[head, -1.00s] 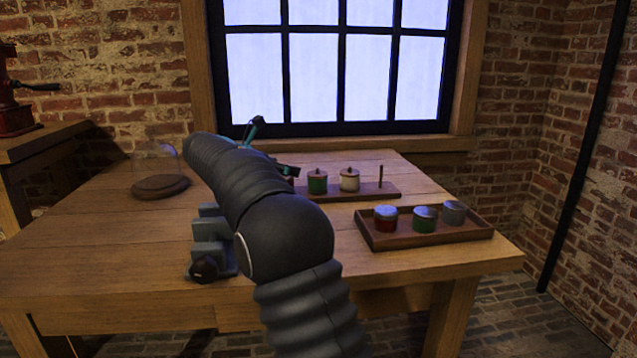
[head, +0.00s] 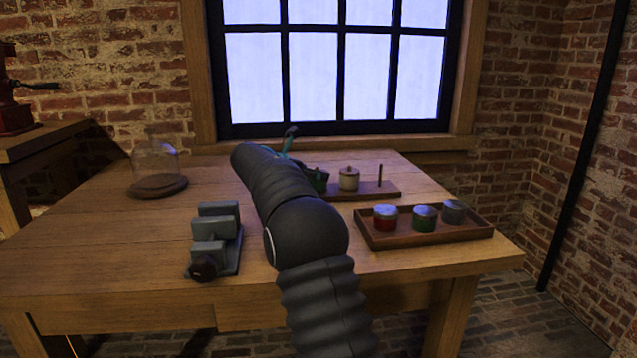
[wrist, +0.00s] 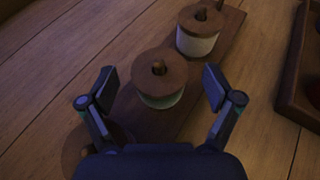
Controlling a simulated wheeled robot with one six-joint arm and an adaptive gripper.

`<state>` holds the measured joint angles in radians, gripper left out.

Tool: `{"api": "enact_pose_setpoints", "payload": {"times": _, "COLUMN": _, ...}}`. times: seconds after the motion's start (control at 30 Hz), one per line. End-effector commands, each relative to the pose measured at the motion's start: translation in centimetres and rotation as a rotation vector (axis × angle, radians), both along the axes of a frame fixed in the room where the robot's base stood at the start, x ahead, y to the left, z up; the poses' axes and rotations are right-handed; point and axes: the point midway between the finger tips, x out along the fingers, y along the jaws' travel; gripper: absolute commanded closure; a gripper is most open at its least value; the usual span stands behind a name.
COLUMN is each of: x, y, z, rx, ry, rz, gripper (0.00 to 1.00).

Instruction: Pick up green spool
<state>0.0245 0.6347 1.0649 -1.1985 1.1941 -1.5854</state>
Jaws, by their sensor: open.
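The green spool (head: 318,180) stands on a peg of the wooden spool rack (head: 368,193), left of the cream spool (head: 349,179). In the wrist view the green spool (wrist: 160,86) shows its round wooden top, with the peg tip through the middle. My gripper (wrist: 158,87) is open, with one finger on each side of the green spool and a gap on both sides. Whether the fingertips are down at the spool's height I cannot tell. In the head view my arm hides most of the gripper and the rack's left end.
The cream spool (wrist: 200,30) stands just beyond on the same rack. A wooden tray (head: 375,240) with red, green and grey jars is at the right. A grey vise (head: 218,238) and a glass dome (head: 156,160) are at the left.

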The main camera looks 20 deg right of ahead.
Motion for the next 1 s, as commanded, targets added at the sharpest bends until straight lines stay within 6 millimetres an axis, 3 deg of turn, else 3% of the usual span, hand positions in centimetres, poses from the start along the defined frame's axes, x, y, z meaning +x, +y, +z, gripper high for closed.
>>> {"api": "enact_pose_setpoints", "payload": {"times": 0.1, "x": 0.39, "y": -1.39, "z": -0.57, "rx": 0.0, "ry": 0.0, "rz": -0.002, "gripper": 0.1}}
{"api": "enact_pose_setpoints", "payload": {"times": 0.37, "x": 0.54, "y": -1.61, "z": -0.69, "rx": 0.0, "ry": 0.0, "rz": 0.001, "gripper": 0.1}}
{"api": "enact_pose_setpoints", "payload": {"times": 0.63, "x": 0.52, "y": -1.63, "z": -0.7, "rx": 0.0, "ry": 0.0, "rz": 0.0, "gripper": 0.78}}
{"api": "enact_pose_setpoints", "payload": {"times": 1.0, "x": 0.53, "y": -1.66, "z": 0.12, "rx": 0.0, "ry": -0.003, "rz": -0.001, "gripper": 0.81}}
